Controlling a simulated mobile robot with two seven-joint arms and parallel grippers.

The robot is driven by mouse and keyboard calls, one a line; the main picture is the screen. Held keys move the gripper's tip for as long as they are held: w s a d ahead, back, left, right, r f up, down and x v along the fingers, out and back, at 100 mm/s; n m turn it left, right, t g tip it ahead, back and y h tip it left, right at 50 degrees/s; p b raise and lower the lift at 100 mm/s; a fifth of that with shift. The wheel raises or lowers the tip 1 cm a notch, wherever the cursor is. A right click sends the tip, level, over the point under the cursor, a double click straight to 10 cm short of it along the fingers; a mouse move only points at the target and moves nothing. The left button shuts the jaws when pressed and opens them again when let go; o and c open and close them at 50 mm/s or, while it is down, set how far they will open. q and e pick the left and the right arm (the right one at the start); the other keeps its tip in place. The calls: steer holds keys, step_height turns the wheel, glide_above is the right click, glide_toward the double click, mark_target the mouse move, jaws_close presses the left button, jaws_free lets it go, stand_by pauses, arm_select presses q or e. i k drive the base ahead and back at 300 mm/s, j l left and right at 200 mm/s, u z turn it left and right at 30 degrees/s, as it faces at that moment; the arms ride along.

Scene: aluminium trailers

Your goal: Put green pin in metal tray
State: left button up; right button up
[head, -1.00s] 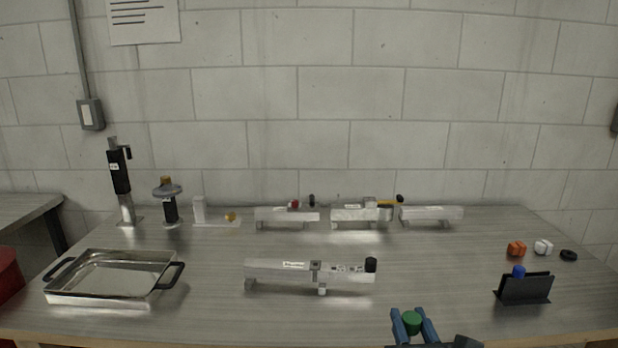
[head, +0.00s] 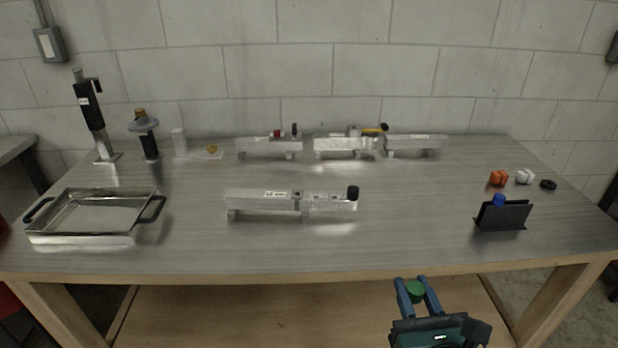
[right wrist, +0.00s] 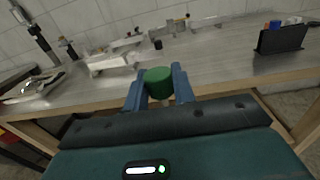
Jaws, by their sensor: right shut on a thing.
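The green pin (head: 416,291) is held between the blue fingers of my right gripper (head: 417,287), in front of the table's front edge in the head view. In the right wrist view the green pin (right wrist: 158,82) shows its round green top between the two fingertips (right wrist: 159,88). The metal tray (head: 84,239) is a shallow rectangular pan with black handles at the left front of the table. Its inside looks empty. My right gripper is far to the right of it. My left gripper is not in view.
An aluminium trailer (head: 270,209) lies mid-table between tray and gripper. More trailers (head: 345,148) stand at the back. A black holder (head: 502,216) with a blue pin (head: 498,200) is at the right, near orange and white pieces. The table's front strip is clear.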

mark_target(77, 218)
steer(key=i+l+u, duration=0.35)
steer(key=l, duration=0.25)
steer(key=i+l+u, duration=0.15)
steer(key=i+l, duration=0.15)
steer(key=i+l+u, duration=0.2)
steer(key=l, duration=0.25)
